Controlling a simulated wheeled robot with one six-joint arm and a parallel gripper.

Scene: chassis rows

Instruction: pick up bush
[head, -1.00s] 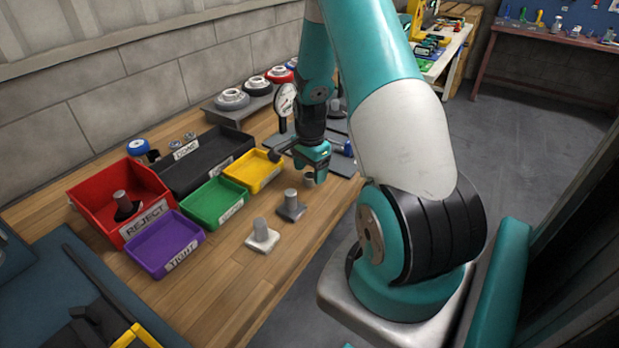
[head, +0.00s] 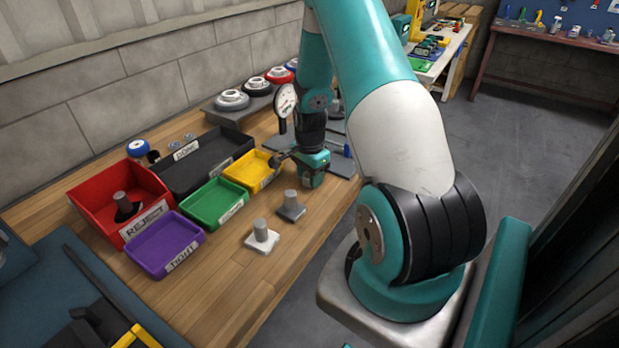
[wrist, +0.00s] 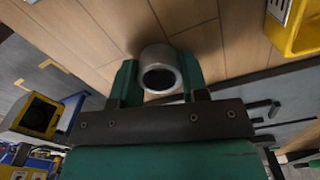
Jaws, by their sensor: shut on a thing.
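The bush (wrist: 158,53) is a short grey hollow cylinder. In the wrist view it sits between the two green fingers of my gripper (wrist: 160,82), which are shut on it from either side. Its open dark bore faces the camera. In the head view my gripper (head: 313,182) is low at the bench top, and its body hides the bush there. Whether the bush still touches the wood is hard to tell.
Two grey posts stand nearby, one on a dark base (head: 291,206) and one on a pale base (head: 262,236). The yellow tray (head: 252,170) is close on the left, with green, purple, red and black trays beyond. A dial gauge (head: 285,101) stands behind my gripper.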

